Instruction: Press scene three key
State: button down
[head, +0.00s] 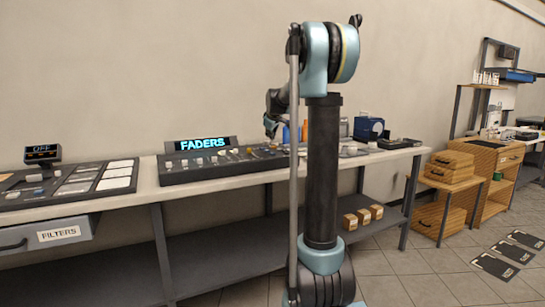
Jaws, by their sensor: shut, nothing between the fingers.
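A dark key panel (75,180) lies on the left end of the long bench, with several large pale keys (118,173) in rows. No labels are readable on them, so I cannot tell which is the scene three key. A small display reading OFF (42,153) stands at the panel's back. My arm rises in the middle of the view and folds behind itself, its far links ending near the fader console, well right of the keys. My gripper's fingers do not show.
A console (170,177) with a FADERS display (202,144) stands on the bench (150,190), right of the keys. A FILTERS drawer (58,234) hangs below. Wooden boxes (449,167) stand at right. Dark mats (497,266) lie on the tiled floor.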

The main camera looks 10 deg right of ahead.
aim_at(271, 153)
jog(key=shift+f, duration=2.5)
jog(key=shift+s+f, duration=0.1)
jog(key=shift+f, duration=0.6)
jog(key=shift+r, duration=0.1)
dwell(0.6)
jog(key=shift+r, duration=0.7)
jog(key=shift+r, duration=0.1)
jog(key=shift+r, duration=2.4)
